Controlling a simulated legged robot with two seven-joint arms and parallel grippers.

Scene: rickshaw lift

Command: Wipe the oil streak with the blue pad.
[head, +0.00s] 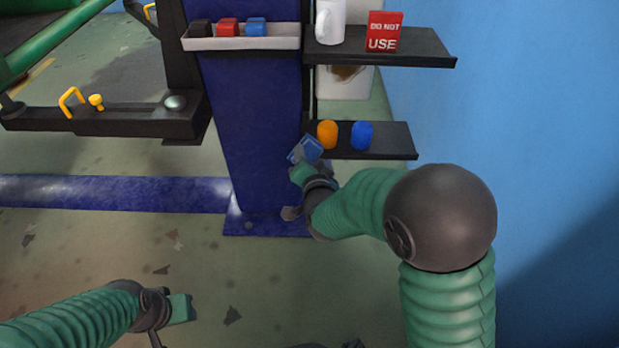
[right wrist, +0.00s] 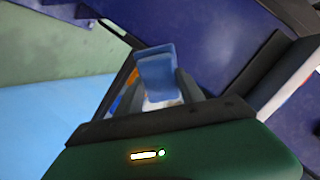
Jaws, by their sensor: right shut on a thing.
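My right gripper (head: 304,163) is beside the right edge of the dark blue column (head: 250,125), a little left of the lower shelf. It is shut on a small blue pad (head: 306,149), which also shows between the fingers in the right wrist view (right wrist: 157,68). I cannot tell whether the pad touches the column. I cannot make out an oil streak on the column; the arm and pad hide part of its right edge. My left gripper (head: 180,308) is low at the left over the floor, and its jaws are not clear.
A tray (head: 242,44) on the column holds black, red and blue blocks. The upper shelf (head: 420,47) bears a white mug (head: 330,22) and a red sign (head: 384,31). The lower shelf (head: 398,142) bears orange (head: 327,134) and blue (head: 361,135) cylinders near my right gripper. A lift arm (head: 110,121) juts left.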

